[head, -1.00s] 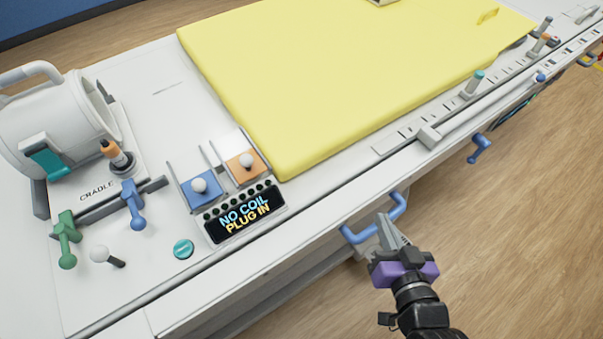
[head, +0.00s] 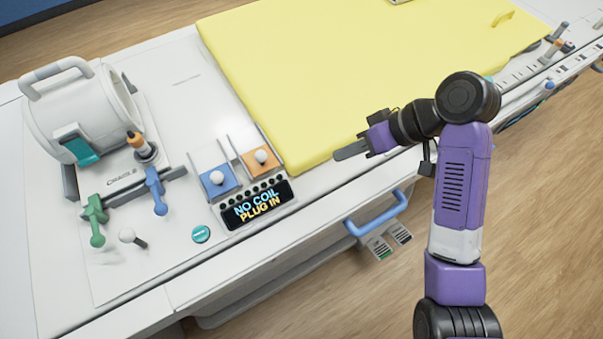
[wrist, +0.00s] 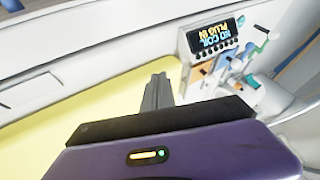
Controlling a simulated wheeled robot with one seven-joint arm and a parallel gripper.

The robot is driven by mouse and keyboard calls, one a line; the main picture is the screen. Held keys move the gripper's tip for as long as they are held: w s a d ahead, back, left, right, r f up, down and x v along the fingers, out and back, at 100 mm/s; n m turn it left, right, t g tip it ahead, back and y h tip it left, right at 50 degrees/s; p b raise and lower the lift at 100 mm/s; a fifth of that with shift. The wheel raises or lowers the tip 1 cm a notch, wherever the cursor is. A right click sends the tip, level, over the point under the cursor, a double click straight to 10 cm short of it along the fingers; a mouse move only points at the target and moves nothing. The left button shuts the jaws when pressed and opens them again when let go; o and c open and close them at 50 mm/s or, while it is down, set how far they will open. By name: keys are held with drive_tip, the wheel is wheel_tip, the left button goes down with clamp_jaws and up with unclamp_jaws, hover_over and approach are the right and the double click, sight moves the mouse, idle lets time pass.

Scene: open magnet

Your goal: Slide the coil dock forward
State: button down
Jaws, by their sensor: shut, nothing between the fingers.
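A white head coil (head: 85,110) with a loop handle sits at the left on a plate marked CRADLE (head: 122,181). I cannot tell for certain which part is the coil dock. A blue block (head: 212,186) and an orange block (head: 257,167), each with a white knob, sit between thin rails behind a display (head: 256,205) reading "NO COIL PLUG IN". The display also shows upside down in the wrist view (wrist: 211,35). My gripper (head: 338,154) is shut and empty, above the yellow mat's near edge, right of the blocks and apart from them.
The yellow mat (head: 300,70) covers the table's middle. Green (head: 95,218) and blue (head: 157,192) levers, a white knob (head: 127,236) and a teal button (head: 201,234) stand at the left. A blue handle (head: 375,218) juts from the table's front side.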

drive_tip(key=shift+s+d+r+n+g, duration=0.15)
drive_tip(key=shift+s+r+n+g, duration=0.15)
drive_tip(key=shift+s+g, duration=0.15)
drive_tip(key=shift+f, duration=0.15)
drive_tip(key=p+x, duration=0.1)
drive_tip(key=x, duration=0.8)
drive_tip(key=shift+f, duration=0.1)
drive_tip(key=a, duration=0.1)
drive_tip(key=s+a+p, duration=0.1)
drive_tip(key=a, duration=0.1)
drive_tip(key=shift+s+f, duration=0.1)
drive_tip(key=shift+s, duration=0.2)
drive_tip(key=shift+s+a+f, duration=0.1)
drive_tip(key=shift+s+a, duration=0.2)
drive_tip(key=shift+a, duration=0.2)
